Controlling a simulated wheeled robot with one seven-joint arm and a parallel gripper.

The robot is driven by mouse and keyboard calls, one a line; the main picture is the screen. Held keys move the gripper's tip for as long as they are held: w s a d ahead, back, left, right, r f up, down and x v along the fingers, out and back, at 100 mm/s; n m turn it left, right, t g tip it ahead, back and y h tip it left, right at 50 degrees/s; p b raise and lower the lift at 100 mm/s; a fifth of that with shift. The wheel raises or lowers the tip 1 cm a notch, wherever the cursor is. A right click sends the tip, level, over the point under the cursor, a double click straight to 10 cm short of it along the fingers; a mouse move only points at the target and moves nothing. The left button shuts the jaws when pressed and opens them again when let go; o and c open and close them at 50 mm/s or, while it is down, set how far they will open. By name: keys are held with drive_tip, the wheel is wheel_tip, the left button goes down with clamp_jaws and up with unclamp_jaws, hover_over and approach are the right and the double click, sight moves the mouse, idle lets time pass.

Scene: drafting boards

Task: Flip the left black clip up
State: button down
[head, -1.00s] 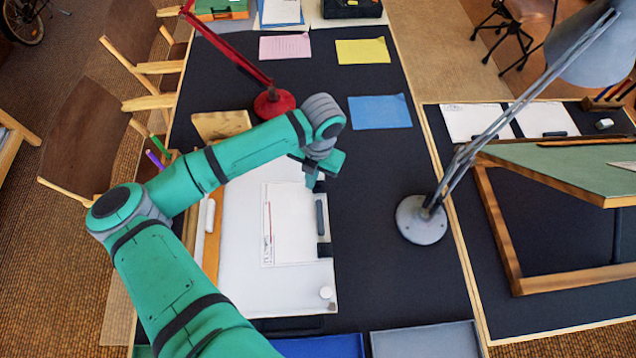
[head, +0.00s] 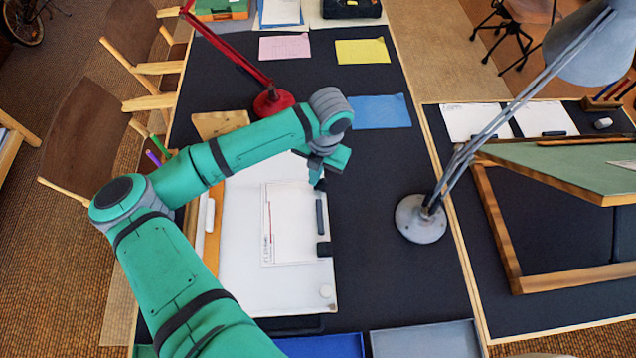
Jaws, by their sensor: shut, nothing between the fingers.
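A white drafting board (head: 240,275) with a drawing sheet (head: 285,235) clipped to it lies on the dark table. One black clip (head: 324,249) sits on its right edge, nearer to me. Another black clip (head: 322,185) shows partly at the far end of that edge, mostly hidden by my gripper (head: 316,186). A slim dark bar (head: 319,213) lies between the two clips. My gripper is shut and empty, pointing down at the far clip. I cannot tell whether it touches that clip, or whether the clip is tilted.
A grey lamp (head: 421,220) stands right of the board, and a red lamp (head: 272,103) stands behind my arm. Pens (head: 156,150) stand to the left. Blue (head: 320,346) and grey (head: 425,340) trays are at the near edge. The table between board and grey lamp is clear.

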drive_tip(key=shift+h, duration=0.8)
drive_tip(key=d, duration=0.1)
drive_tip(key=d+f, duration=0.1)
drive_tip(key=d, duration=0.1)
drive_tip(key=s+d, duration=0.1)
drive_tip(key=d, duration=0.1)
drive_tip(key=shift+f, duration=0.2)
drive_tip(key=shift+w+a+r, duration=0.15)
drive_tip(key=shift+a+r, duration=0.25)
drive_tip(key=shift+r, duration=0.6)
drive_tip(key=shift+w+a+r, duration=0.1)
drive_tip(key=shift+a+r, duration=0.35)
drive_tip(key=shift+r, duration=0.6)
drive_tip(key=shift+w+a+r, duration=0.15)
drive_tip(key=shift+a+r, duration=0.25)
drive_tip(key=shift+r, duration=0.6)
drive_tip(key=shift+w, duration=0.15)
